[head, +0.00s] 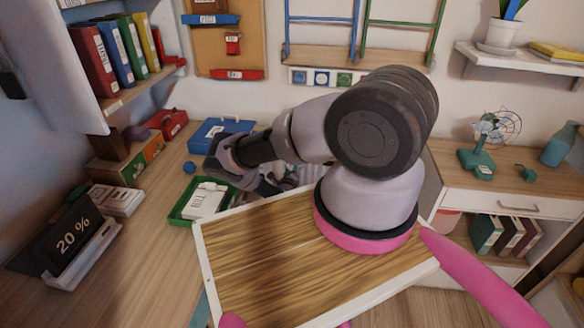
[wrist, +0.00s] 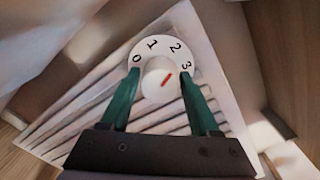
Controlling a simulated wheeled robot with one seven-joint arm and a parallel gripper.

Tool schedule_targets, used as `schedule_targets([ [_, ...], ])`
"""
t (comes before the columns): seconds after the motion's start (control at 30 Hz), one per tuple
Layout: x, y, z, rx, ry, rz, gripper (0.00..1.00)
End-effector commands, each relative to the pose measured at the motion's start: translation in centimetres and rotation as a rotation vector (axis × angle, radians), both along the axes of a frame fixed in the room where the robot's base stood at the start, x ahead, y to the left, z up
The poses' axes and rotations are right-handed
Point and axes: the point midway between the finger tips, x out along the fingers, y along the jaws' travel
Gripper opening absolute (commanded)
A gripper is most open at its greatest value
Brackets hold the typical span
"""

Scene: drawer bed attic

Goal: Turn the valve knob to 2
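My gripper (wrist: 160,75) is open, with one green finger on each side of the knob. Small gaps seem to show between fingers and knob; contact is not clear. In the head view my gripper (head: 272,187) is low by the back wall, near white slats, and the knob is hidden there by my arm.
White slats (wrist: 75,115) lie behind the dial. In the head view, a green tray (head: 180,213) and a blue box (head: 220,132) are on the desk left of my gripper. A drawer cabinet (head: 515,200) with a fan (head: 482,150) stands at right.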

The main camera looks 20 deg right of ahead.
Motion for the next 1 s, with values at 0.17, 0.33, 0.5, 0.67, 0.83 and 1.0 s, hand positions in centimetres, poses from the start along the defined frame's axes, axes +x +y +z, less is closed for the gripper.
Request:
schedule_targets([
  [0.17, 0.0, 0.0, 0.0, 0.000, 0.000, 0.000, 0.86],
  [0.33, 0.0, 0.0, 0.0, 0.000, -0.001, -0.001, 0.86],
  [0.5, -1.1, 0.8, 0.0, 0.000, 0.001, 0.001, 0.86],
  [0.67, -3.7, 2.6, 0.1, -0.002, 0.002, 0.004, 0.86],
  [0.83, -6.5, 4.3, 0.2, -0.001, 0.000, 0.002, 0.86],
  [1.0, -8.4, 5.5, 0.2, -0.001, 0.001, 0.001, 0.86],
])
